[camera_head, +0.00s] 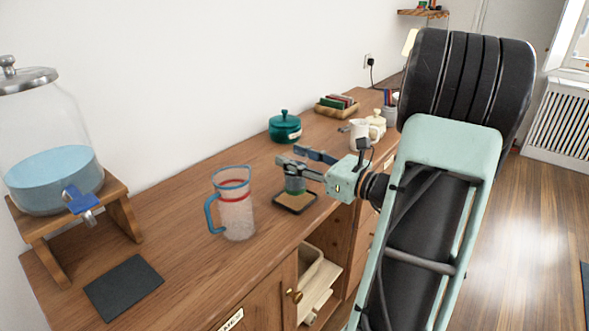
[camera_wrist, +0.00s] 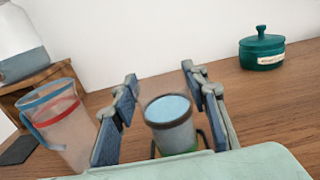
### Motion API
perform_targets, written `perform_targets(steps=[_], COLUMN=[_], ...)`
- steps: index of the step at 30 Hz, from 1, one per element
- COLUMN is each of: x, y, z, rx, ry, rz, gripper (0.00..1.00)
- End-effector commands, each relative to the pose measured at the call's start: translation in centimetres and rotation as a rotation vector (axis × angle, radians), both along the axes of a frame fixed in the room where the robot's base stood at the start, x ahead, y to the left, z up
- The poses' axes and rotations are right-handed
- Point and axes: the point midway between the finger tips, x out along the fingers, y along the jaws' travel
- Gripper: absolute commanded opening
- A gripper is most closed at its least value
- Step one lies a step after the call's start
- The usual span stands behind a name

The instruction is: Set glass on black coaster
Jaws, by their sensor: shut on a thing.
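My gripper (camera_head: 306,167) is shut on a small glass (camera_head: 295,185), with one finger on each side of it. In the wrist view the glass (camera_wrist: 170,122) is upright between the fingers (camera_wrist: 165,110), with a dark rim and light blue inside. Its base is over a dark-edged square tray with a brown inside (camera_head: 295,201); I cannot tell whether it touches. The black coaster (camera_head: 124,287) is a flat dark square at the left front of the wooden counter, bare. Its edge also shows at the far left of the wrist view (camera_wrist: 20,149).
A clear pitcher with red and blue bands (camera_head: 235,203) stands between the tray and the coaster. A drink dispenser (camera_head: 52,180) on a wooden stand (camera_head: 122,216) is behind the coaster. A teal lidded pot (camera_head: 285,127) and a white mug (camera_head: 360,134) stand further back.

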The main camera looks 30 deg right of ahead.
Motion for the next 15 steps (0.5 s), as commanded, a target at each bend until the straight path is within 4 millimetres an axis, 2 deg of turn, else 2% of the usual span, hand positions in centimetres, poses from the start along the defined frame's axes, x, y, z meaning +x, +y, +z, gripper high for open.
perform_targets(steps=[1, 4, 15], x=[-0.1, -0.1, -0.1], y=[0.1, 0.1, 0.1], z=[-1.3, -2.4, -2.8], rx=[0.007, 0.005, 0.003], ry=[0.002, 0.001, 0.000], rz=[0.001, 0.001, 0.001], gripper=[0.00, 0.00, 0.00])
